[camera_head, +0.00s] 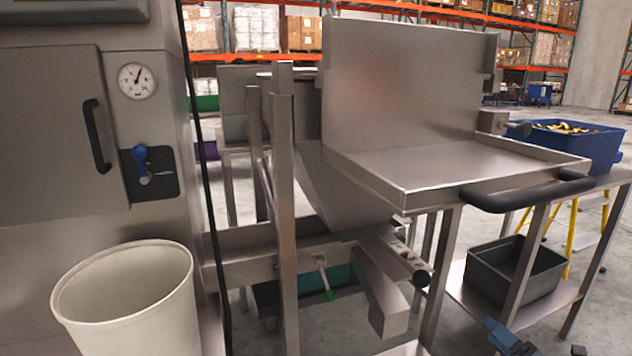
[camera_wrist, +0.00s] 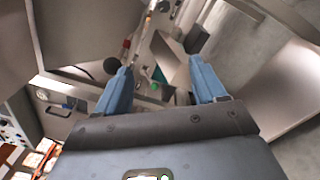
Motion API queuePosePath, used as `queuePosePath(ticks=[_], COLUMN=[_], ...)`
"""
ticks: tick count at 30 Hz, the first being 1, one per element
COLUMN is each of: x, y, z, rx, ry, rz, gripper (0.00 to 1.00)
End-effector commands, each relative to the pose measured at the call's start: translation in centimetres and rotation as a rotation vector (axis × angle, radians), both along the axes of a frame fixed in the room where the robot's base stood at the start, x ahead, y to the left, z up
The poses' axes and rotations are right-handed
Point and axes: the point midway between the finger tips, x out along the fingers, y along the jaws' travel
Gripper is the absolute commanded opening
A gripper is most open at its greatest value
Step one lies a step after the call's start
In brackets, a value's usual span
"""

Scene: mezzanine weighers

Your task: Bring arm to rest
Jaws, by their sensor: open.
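My gripper (camera_wrist: 161,86) shows in the wrist view with two blue fingers spread apart and nothing between them. Beyond the fingers are steel machine parts and grey floor, seen at a tilt. In the head view, a small blue and dark piece at the bottom right edge (camera_head: 508,338) looks like part of my gripper; the rest of the arm is out of that view. It appears below and in front of the steel side table, apart from the grey bin.
A steel weigher with a tray (camera_head: 470,165) and black handle (camera_head: 527,192) fills the middle. A white bucket (camera_head: 130,300) stands at lower left by a steel cabinet (camera_head: 60,150). A blue bin (camera_head: 590,150) sits on the right table, a grey bin (camera_head: 515,270) on its lower shelf.

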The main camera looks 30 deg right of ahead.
Motion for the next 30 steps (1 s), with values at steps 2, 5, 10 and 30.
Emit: queuePosePath(ticks=[2,5,10,30], x=[-0.1,0.0,-0.1,-9.1], y=[1.0,2.5,5.9,28.8], z=[0.0,0.0,0.2,5.6], rx=[0.019,0.052,0.133,1.078], ry=[-0.012,-0.032,-0.078,-0.281], rz=[0.005,0.013,0.032,0.136], gripper=[0.7,0.7,0.7,0.7])
